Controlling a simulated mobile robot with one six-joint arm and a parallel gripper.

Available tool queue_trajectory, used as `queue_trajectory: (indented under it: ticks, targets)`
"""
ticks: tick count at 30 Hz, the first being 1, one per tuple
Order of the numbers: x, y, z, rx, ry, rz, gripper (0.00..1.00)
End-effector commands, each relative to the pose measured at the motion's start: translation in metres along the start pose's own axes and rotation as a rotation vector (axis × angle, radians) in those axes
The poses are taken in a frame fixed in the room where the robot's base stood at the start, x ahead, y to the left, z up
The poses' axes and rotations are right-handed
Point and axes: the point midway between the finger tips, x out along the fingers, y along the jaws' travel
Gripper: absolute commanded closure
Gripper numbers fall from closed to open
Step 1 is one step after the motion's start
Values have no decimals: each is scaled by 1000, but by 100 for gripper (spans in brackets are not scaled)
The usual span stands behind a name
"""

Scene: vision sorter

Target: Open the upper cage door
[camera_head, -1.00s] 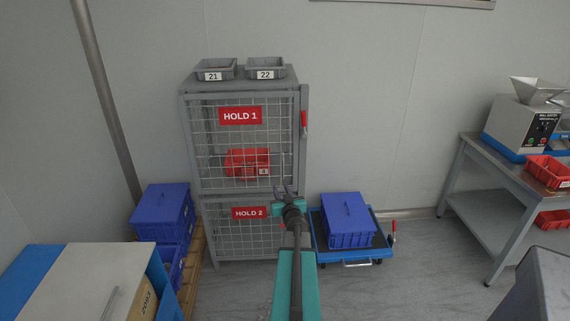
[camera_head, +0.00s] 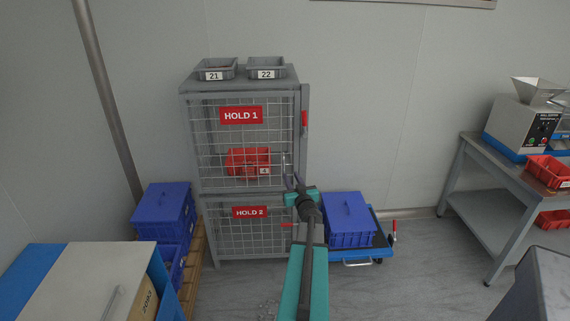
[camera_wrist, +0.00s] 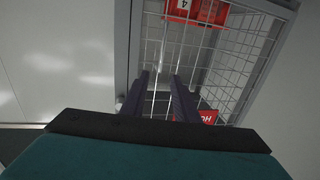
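The upper cage door (camera_head: 222,142) is grey wire mesh with a red "HOLD 1" sign (camera_head: 241,115). It looks closed in its frame. A red handle (camera_head: 304,121) sits on the post along its right side. My gripper (camera_head: 289,170) is in front of the door's lower right part, below and a little left of that handle. In the wrist view its two dark fingers (camera_wrist: 161,88) are apart with nothing between them but mesh behind. Whether they touch the mesh cannot be told. The red handle is not clearly visible in the wrist view.
Behind the mesh is a red bin (camera_head: 248,160). The lower "HOLD 2" door (camera_head: 225,238) is below. Grey bins (camera_head: 216,68) stand on top. A blue crate (camera_head: 347,220) on a cart (camera_head: 372,254) is at right, blue crates (camera_head: 162,212) at left. The wall right of the cage is clear.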

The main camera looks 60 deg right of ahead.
Motion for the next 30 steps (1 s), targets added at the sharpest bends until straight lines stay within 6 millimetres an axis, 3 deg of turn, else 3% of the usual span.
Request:
queue_trajectory:
  ticks: [30]
  targets:
    - [90, 2, 0, 0, 0, 2, 72]
